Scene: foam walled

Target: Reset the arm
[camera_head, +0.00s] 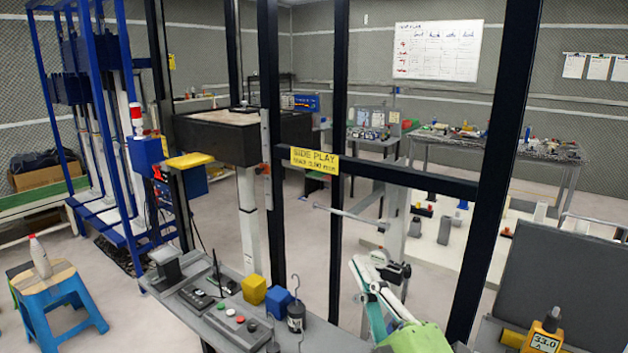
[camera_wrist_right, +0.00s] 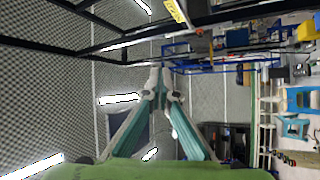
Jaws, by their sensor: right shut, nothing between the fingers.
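My right gripper (camera_head: 358,266) shows at the lower middle of the head view, with a green wrist part below it. It points up and away, above the right end of the grey bench. In the right wrist view its pale and teal fingers (camera_wrist_right: 160,77) meet at the tips, with nothing between them. My left gripper is in neither view.
A grey bench (camera_head: 322,337) holds a control box (camera_head: 237,322), a yellow cube (camera_head: 254,289), a blue cube (camera_head: 279,301) and a hooked weight (camera_head: 296,316). Dark frame posts (camera_head: 494,170) stand near the gripper. A blue stool (camera_head: 58,292) holds a bottle (camera_head: 40,257) at left.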

